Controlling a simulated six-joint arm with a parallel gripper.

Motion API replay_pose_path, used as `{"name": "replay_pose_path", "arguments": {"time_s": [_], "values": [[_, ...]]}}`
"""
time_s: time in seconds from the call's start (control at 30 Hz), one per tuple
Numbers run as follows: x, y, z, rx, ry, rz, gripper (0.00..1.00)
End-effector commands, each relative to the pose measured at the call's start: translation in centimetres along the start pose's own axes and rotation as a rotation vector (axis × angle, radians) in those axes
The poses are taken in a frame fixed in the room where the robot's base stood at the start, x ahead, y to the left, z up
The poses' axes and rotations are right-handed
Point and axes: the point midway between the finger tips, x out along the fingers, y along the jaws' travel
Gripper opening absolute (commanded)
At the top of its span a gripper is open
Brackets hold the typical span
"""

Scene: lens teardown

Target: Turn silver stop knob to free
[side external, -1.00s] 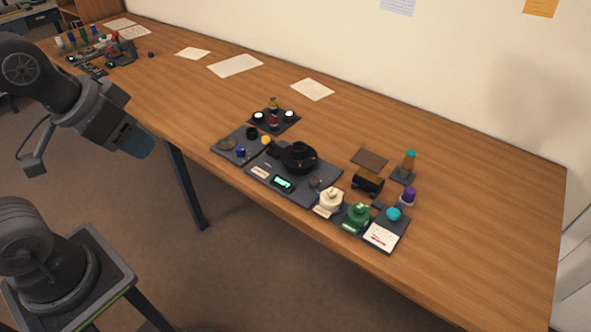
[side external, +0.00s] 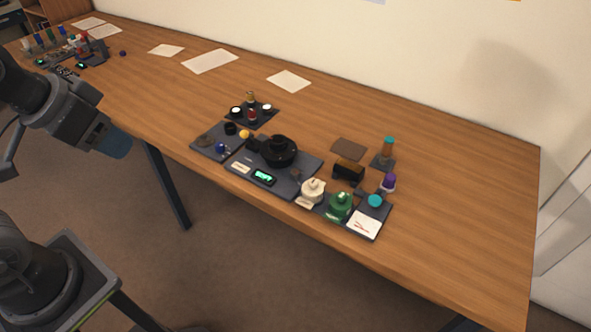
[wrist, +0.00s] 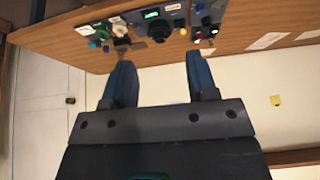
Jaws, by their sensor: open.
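A black lens body (side external: 279,150) sits on a dark work mat (side external: 246,163) with a green-lit display (side external: 264,177) at its front. It also shows upside down at the top of the wrist view (wrist: 158,30). A small greyish knob-like part (side external: 296,174) lies right of the lens; I cannot tell whether it is the silver stop knob or how it is turned. My gripper (side external: 115,145) hangs at the left, well away from the mat. Its two blue fingers (wrist: 160,60) are apart with nothing between them.
A white pot-like part (side external: 313,190) and a green one (side external: 340,207) stand right of the mat. A brown-black block (side external: 348,170), an orange-teal bottle (side external: 387,150) and a purple item (side external: 388,182) are farther right. Papers (side external: 210,61) lie behind. The table's right end is clear.

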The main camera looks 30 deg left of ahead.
Motion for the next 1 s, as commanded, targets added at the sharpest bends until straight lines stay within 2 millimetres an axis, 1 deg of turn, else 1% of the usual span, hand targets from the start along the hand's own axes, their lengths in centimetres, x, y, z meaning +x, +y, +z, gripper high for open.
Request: {"name": "replay_pose_path", "arguments": {"time_s": [0.07,0.13,0.27,0.3,0.4,0.47,0.5,0.57,0.6,0.67,0.73,0.87,0.9,1.0], "values": [[0.0,0.1,-1.2,0.053,-0.018,0.005,0.53],[0.2,0.4,-2.9,0.133,-0.043,0.012,0.53],[1.2,1.1,-7.2,0.341,-0.099,0.036,0.53],[1.7,1.4,-8.5,0.408,-0.116,0.046,0.53],[3.5,2.2,-11.7,0.576,-0.157,0.074,0.53],[4.8,2.7,-13.4,0.676,-0.179,0.094,0.53],[5.8,3.1,-14.6,0.743,-0.194,0.108,0.53],[7.4,3.8,-16.1,0.844,-0.216,0.132,0.53],[8.6,4.3,-17.1,0.91,-0.229,0.148,0.53],[10.6,5.0,-18.4,1.011,-0.25,0.176,0.53],[13.0,5.9,-19.7,1.127,-0.27,0.209,0.53],[18.1,7.8,-21.4,1.34,-0.304,0.28,0.53],[19.7,8.3,-21.6,1.402,-0.314,0.303,0.53],[23.2,9.5,-22.1,1.54,-0.329,0.356,0.53]]}}
